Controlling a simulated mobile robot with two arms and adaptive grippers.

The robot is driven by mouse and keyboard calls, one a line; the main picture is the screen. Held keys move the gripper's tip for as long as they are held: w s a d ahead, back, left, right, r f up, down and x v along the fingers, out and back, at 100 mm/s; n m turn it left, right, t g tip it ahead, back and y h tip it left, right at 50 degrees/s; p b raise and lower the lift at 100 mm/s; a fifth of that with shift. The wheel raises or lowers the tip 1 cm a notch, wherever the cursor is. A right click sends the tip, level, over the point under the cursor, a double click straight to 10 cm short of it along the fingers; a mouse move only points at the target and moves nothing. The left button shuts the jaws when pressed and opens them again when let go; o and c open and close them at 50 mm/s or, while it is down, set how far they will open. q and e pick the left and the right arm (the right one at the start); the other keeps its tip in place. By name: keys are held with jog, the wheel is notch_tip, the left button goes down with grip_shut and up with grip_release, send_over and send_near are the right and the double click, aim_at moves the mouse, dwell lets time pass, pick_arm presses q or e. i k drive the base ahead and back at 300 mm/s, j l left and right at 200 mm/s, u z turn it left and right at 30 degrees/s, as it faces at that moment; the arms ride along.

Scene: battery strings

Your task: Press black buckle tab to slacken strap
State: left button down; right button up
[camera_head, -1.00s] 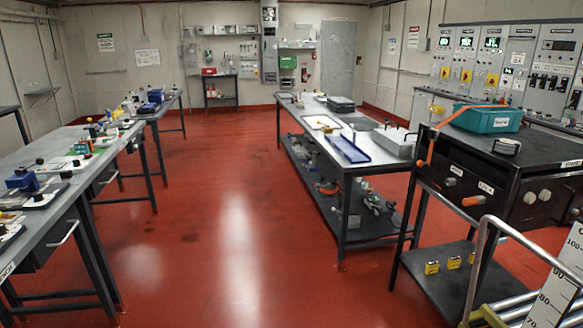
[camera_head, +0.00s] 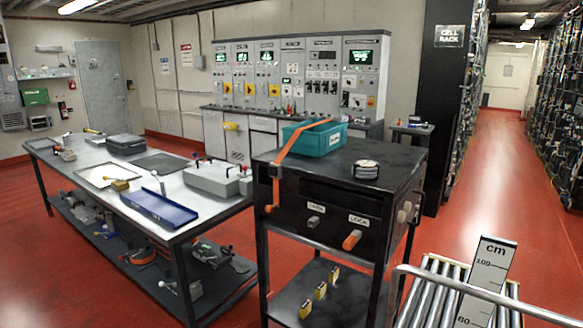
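An orange strap (camera_head: 297,146) runs over the teal bin (camera_head: 331,144) and down the near left edge of the black cabinet (camera_head: 352,204). The bin stands on the cabinet's top. The strap's lower part hangs at the cabinet's front left corner. Neither of my grippers is in view.
A round dark and pale object (camera_head: 365,170) lies on the cabinet top. An orange handle (camera_head: 351,240) by a LOCK label is on its front. A steel table (camera_head: 126,197) stands left. A roller conveyor (camera_head: 455,292) with a rail is at right front.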

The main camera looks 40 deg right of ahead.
aim_at(272, 170)
jog(key=i+j+z, duration=0.15)
jog(key=i+z, duration=0.15)
jog(key=z, duration=0.15)
jog(key=i+j+z, duration=0.25)
jog(key=z, duration=0.2)
jog(key=i+j+z, duration=0.2)
jog(key=j+z, duration=0.15)
jog(key=z, duration=0.15)
jog(key=i+j+z, duration=0.15)
jog(key=j+z, duration=0.3)
jog(key=i+j+z, duration=0.1)
jog(key=j+z, duration=0.35)
jog(key=l, duration=0.1)
